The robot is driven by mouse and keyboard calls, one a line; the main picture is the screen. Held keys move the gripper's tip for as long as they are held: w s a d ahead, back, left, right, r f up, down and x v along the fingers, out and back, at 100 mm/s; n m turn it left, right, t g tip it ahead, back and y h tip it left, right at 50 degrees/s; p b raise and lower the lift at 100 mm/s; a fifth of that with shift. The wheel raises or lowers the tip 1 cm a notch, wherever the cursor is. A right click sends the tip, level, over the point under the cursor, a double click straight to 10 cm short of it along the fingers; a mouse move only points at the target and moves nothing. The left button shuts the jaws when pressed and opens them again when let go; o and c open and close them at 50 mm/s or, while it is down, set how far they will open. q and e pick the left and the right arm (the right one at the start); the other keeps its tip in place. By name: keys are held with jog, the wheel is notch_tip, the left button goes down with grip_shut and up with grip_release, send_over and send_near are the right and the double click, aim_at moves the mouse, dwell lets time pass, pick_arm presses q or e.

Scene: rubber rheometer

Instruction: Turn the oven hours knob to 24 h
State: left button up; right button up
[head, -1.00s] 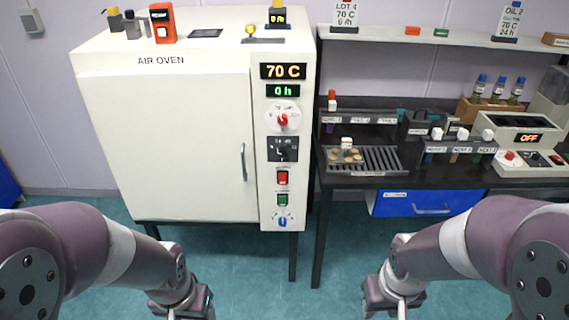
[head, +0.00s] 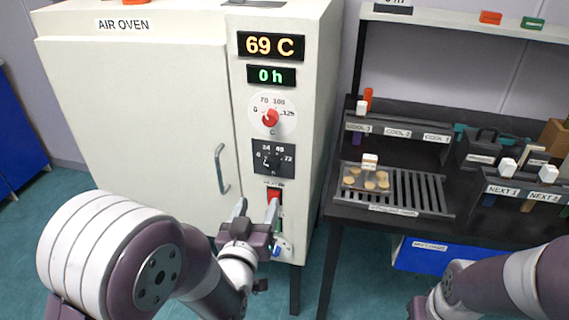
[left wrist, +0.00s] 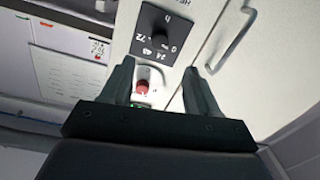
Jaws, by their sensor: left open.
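The hours knob (head: 272,160) is a black knob on a black square dial marked 0, 24, 48 and 72, on the air oven's front panel. The hours display (head: 271,76) reads 0 h. My left gripper (head: 256,208) is open and empty, just below the dial, its fingers pointing up toward the panel. In the left wrist view the dial (left wrist: 151,36) shows upside down beyond the fingertips (left wrist: 160,72), apart from them. The knob's exact pointer direction is hard to tell. Only part of my right arm shows at the lower right; its gripper is out of view.
The red temperature knob (head: 270,118) sits above the hours dial, under the 69 C display (head: 271,45). A red switch (head: 274,196) is below it, partly behind my left finger. The oven door handle (head: 221,170) is to the left. A black bench (head: 345,208) stands at right.

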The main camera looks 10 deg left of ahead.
aim_at(271, 167)
pick_arm(q)
jog(key=w, duration=1.2)
jog(key=shift+w+a+r, duration=0.15)
jog(key=shift+a+r, duration=0.05)
pick_arm(e)
jog(key=shift+s+a+f, duration=0.1)
jog(key=shift+s+f, duration=0.05)
jog(key=shift+s, duration=0.05)
pick_arm(q)
jog(key=c, duration=1)
jog(key=shift+c, duration=0.2)
